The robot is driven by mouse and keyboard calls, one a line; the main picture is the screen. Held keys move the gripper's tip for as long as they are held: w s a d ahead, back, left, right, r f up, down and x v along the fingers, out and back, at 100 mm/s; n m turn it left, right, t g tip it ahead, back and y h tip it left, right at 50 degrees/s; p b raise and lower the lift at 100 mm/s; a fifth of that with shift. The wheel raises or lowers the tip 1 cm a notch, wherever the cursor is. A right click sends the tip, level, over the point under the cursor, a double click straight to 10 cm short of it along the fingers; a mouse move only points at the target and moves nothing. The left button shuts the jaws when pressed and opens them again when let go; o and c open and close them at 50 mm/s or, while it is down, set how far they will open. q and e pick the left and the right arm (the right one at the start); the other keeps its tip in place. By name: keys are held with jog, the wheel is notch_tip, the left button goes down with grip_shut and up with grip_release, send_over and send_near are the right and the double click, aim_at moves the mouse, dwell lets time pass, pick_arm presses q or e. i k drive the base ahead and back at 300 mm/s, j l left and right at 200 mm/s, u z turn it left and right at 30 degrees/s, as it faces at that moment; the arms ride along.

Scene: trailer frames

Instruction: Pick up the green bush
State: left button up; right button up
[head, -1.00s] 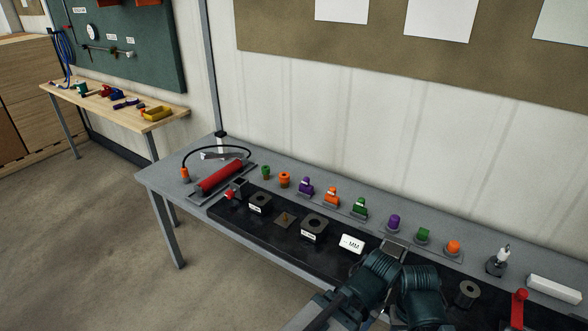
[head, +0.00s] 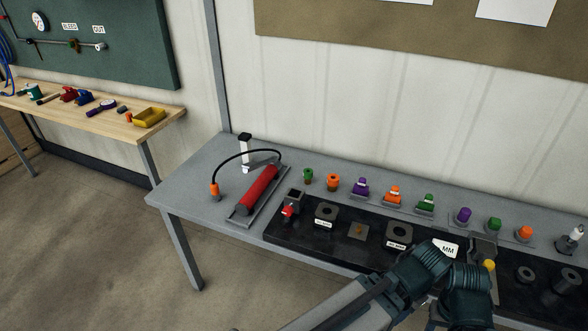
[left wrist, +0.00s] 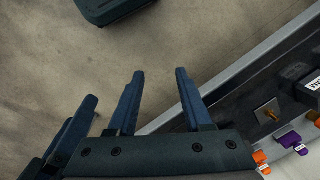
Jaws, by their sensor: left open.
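Three green pieces stand in the row on the bench in the head view. One small green piece (head: 308,176) is at the left end, one green piece (head: 426,203) sits on a grey plate in the middle, and one green piece (head: 494,224) is further right. I cannot tell which is the bush. My left gripper (left wrist: 160,74) is open and empty in the left wrist view, over the floor beside the bench edge. In the head view my arm covers part of the bench front, and its fingers are not clear. My right gripper does not show.
Orange (head: 333,182) and purple (head: 360,187) pieces stand among the green ones. A black mat (head: 300,238) holds grey blocks in front. A red cylinder (head: 260,187) with a black hose lies at the left. A wooden bench (head: 85,115) stands further left.

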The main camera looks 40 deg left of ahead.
aim_at(307, 174)
jog(key=k+j, duration=0.1)
jog(key=j, duration=0.35)
jog(key=k+j, duration=0.1)
jog(key=j, duration=0.35)
jog(key=k+j, duration=0.1)
jog(key=j, duration=0.35)
jog(key=k+j, duration=0.1)
jog(key=j, duration=0.3)
